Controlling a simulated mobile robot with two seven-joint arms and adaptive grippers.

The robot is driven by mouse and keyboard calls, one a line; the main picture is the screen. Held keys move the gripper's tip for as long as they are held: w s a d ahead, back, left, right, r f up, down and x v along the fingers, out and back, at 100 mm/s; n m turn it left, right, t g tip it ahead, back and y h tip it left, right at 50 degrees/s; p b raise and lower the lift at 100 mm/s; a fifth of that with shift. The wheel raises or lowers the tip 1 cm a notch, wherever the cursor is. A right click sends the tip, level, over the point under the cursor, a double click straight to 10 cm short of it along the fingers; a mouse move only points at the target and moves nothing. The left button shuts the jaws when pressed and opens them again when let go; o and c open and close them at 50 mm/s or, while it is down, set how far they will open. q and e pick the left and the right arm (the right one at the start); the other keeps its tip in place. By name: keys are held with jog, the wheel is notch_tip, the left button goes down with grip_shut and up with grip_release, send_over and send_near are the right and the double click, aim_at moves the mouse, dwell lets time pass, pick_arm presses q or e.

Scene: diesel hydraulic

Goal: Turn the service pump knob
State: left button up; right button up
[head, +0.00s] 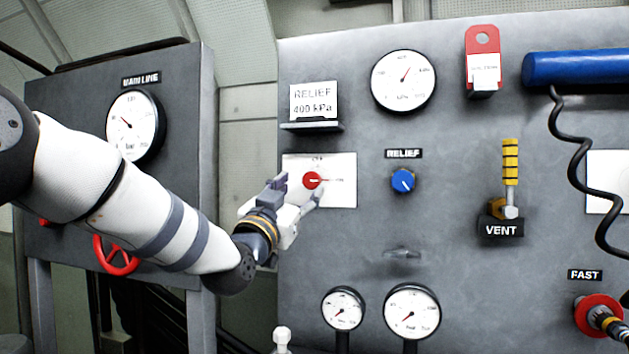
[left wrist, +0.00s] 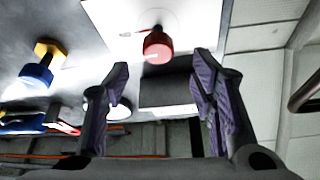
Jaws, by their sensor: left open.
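A red knob (head: 312,180) sits on a white plate (head: 345,195) on the large grey panel. The plate has small lettering above the knob and to its right, too small to read surely. My left gripper (head: 300,188) is open and empty, just in front of the plate at the knob's lower left. In the left wrist view the knob (left wrist: 157,46) stands out from the plate (left wrist: 190,18), between and beyond the open fingertips (left wrist: 160,68). The fingers appear apart from it. My right gripper is not in view.
A blue RELIEF knob (head: 402,181) is right of the plate. A ledge with a RELIEF 400 kPa card (head: 314,101) juts out above it. A yellow-handled VENT lever (head: 510,165), gauges (head: 403,80) and a coiled black cable (head: 567,130) are on the same panel.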

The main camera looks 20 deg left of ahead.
aim_at(310, 181)
pick_arm(q)
jog(key=x, duration=0.3)
jog(key=f+x, duration=0.1)
jog(key=x, duration=0.1)
jog(key=shift+w+d+r, duration=0.1)
jog(key=shift+w+r, duration=0.05)
jog(key=shift+w, duration=0.35)
jog(key=shift+w+r, duration=0.45)
jog(key=shift+c, duration=0.6)
jog(key=c, duration=1.1)
